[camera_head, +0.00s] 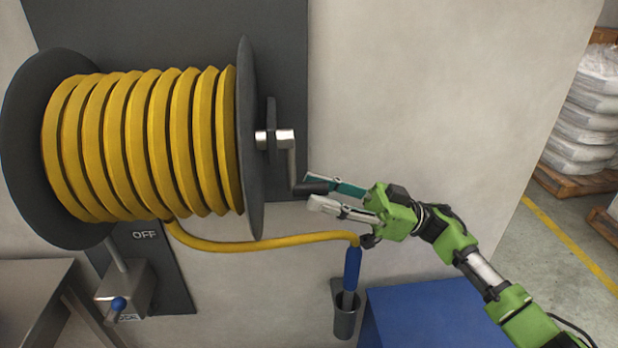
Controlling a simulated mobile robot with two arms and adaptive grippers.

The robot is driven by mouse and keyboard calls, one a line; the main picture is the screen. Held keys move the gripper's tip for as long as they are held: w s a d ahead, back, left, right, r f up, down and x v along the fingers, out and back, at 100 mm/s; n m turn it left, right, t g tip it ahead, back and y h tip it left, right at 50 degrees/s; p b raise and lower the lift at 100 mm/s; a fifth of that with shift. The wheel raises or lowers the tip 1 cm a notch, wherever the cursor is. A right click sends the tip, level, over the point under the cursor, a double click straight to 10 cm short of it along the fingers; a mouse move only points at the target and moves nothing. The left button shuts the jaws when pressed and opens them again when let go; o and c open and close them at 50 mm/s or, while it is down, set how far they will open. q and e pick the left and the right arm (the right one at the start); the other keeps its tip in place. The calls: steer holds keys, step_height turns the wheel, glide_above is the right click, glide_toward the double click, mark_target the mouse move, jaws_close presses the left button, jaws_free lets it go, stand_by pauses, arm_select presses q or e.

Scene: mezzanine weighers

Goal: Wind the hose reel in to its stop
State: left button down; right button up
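The hose reel is a wide drum with dark end discs (248,140) on the wall, wound with several turns of yellow hose (140,145). Its metal crank arm (291,160) hangs down on the right side and ends in a black handle (311,188). My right gripper (313,191) has one finger above and one below this handle at its fingertips. Whether the fingers press on it I cannot tell. A length of hose (270,243) runs from under the drum to a blue nozzle (352,268), upright in a grey holder (345,320). My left gripper is not in view.
A blue box (425,312) stands below my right arm. A metal table (30,295) is at lower left. Stacked sacks (590,115) on pallets stand at right.

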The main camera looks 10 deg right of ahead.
steer(key=shift+a+r, duration=0.35)
steer(key=shift+a, duration=0.25)
steer(key=shift+a+r, duration=0.1)
steer(key=shift+a, duration=0.45)
jaws_close()
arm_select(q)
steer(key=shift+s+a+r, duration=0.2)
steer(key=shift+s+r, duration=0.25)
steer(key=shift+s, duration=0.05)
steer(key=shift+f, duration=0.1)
